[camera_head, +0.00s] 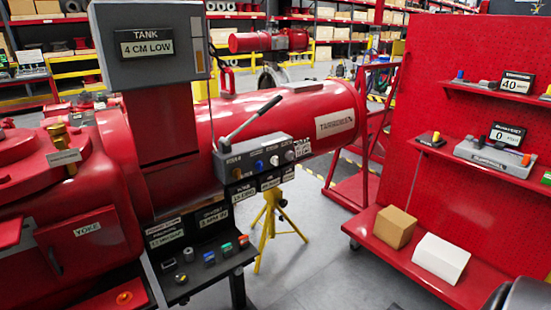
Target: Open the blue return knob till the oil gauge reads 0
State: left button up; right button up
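The blue knob (259,165) sits on the front of a grey control block (264,152) on the red actuator, in a row with several other knobs. A grey lever (250,119) rises from the block's top. No display can be surely read as the oil gauge. A tank display (147,47) on the grey box at upper left reads 4 CM LOW. Small label plates (241,195) hang under the block, their text too small to read surely. No gripper fingers show; a dark rounded part at the lower right corner is probably my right arm.
A red pegboard cart (468,95) with shelves stands at right, holding a brown box (395,227) and a white box (440,258). A yellow tripod (274,225) stands under the block. A black shelf (205,268) with coloured buttons juts out below. Grey floor (325,270) is open between.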

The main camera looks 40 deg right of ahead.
aim_at(259, 166)
jog(key=i+l, duration=0.15)
jog(key=l, duration=0.3)
jog(key=i+l, duration=0.1)
jog(key=l, duration=0.3)
jog(key=i+l, duration=0.15)
jog(key=l, duration=0.3)
jog(key=i+l, duration=0.15)
jog(key=l, duration=0.3)
jog(key=i+l, duration=0.1)
jog(key=l, duration=0.3)
